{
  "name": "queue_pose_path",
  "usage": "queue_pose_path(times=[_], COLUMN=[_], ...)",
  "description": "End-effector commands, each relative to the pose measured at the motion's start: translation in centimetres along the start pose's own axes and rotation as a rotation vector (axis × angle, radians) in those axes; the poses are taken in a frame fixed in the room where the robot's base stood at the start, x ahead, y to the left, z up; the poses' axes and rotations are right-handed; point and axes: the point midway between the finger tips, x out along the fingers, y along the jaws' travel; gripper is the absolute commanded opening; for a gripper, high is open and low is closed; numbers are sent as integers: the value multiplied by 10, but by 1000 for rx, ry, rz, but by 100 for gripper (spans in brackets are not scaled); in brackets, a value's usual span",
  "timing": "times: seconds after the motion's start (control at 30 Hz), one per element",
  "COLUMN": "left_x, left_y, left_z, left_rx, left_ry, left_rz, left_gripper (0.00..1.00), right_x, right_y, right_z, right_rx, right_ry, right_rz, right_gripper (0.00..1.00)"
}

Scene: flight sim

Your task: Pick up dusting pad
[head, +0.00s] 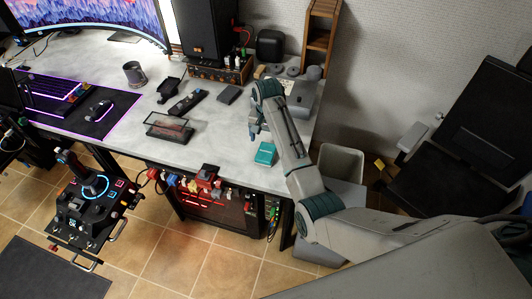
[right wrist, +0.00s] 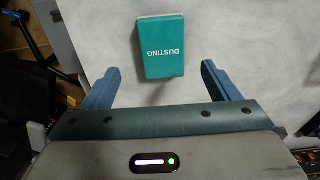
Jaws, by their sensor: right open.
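The dusting pad is a teal block (head: 266,154) with a pale edge, lying on the grey desk near its front right edge. In the right wrist view the dusting pad (right wrist: 161,50) shows the word DUSTING and lies beyond and between the fingertips. My right gripper (head: 256,130) is above the desk, just behind and left of the pad in the head view. In the right wrist view my right gripper (right wrist: 159,80) is open and empty, with one blue finger to each side. My left gripper is not in view.
The desk (head: 215,145) is clear left of the pad. A black-framed stand (head: 170,126), small dark devices (head: 187,102) and a metal cup (head: 134,74) stand further left. A bin (head: 340,164) stands beside the desk's right edge. A flight stick panel (head: 88,205) is at lower left.

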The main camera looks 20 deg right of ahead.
Motion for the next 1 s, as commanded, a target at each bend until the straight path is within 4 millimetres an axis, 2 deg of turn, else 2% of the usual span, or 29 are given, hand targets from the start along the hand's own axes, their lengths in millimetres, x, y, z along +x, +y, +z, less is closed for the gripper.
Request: queue_pose_path(times=[0.27,0.53,0.83,1.0], left_x=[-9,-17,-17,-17], left_y=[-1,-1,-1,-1], left_z=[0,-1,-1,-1], left_rx=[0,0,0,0], left_ry=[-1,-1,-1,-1], left_rz=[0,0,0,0], left_gripper=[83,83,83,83], right_x=[22,58,63,63], right_y=[-1,-3,-4,-4], right_z=[-1,-2,-3,-2], right_rx=[0,0,0,0], right_ry=[-3,-1,1,1], right_rz=[2,1,-1,-1], right_gripper=[82,82,82,48])
